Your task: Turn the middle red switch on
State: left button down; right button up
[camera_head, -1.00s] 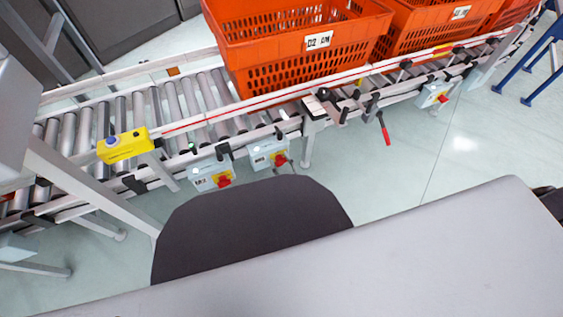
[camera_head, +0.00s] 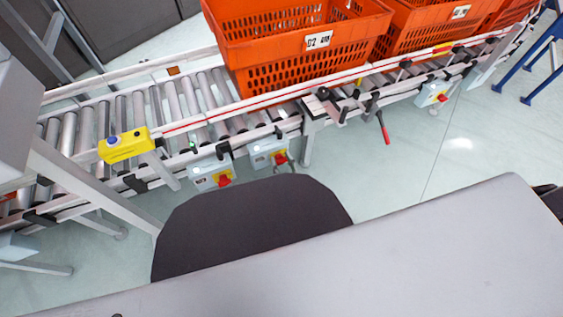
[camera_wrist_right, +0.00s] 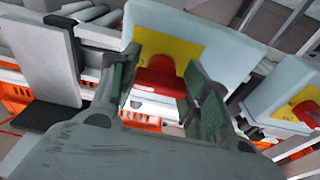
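Three switch boxes with red knobs on yellow plates hang along the conveyor's near side in the head view: the left red switch (camera_head: 224,181), the middle red switch (camera_head: 280,158) and the right red switch (camera_head: 442,98). In the right wrist view, my right gripper (camera_wrist_right: 160,88) is open, its two green-grey fingers on either side of a red knob (camera_wrist_right: 158,77). Whether they touch it is unclear. This looks like the middle switch, but the views do not settle it. A neighbouring red switch (camera_wrist_right: 306,112) shows at right. My left gripper is not in view.
Orange totes (camera_head: 285,77) stand on the roller conveyor (camera_head: 170,105). A yellow box with a blue button (camera_head: 125,146) sits on its near rail. A red-handled lever (camera_head: 385,131) hangs down. Open floor (camera_head: 440,150) lies at right.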

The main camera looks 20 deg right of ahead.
jog(key=o, duration=0.4)
jog(key=shift+s, duration=0.1)
jog(key=shift+s+d+f, duration=0.25)
jog(key=shift+s, duration=1.7)
jog(key=shift+s+d+f, duration=0.3)
jog(key=shift+s, duration=1.6)
jog(key=shift+s+d+f, duration=0.25)
jog(key=shift+s, duration=1.7)
jog(key=shift+w, duration=0.15)
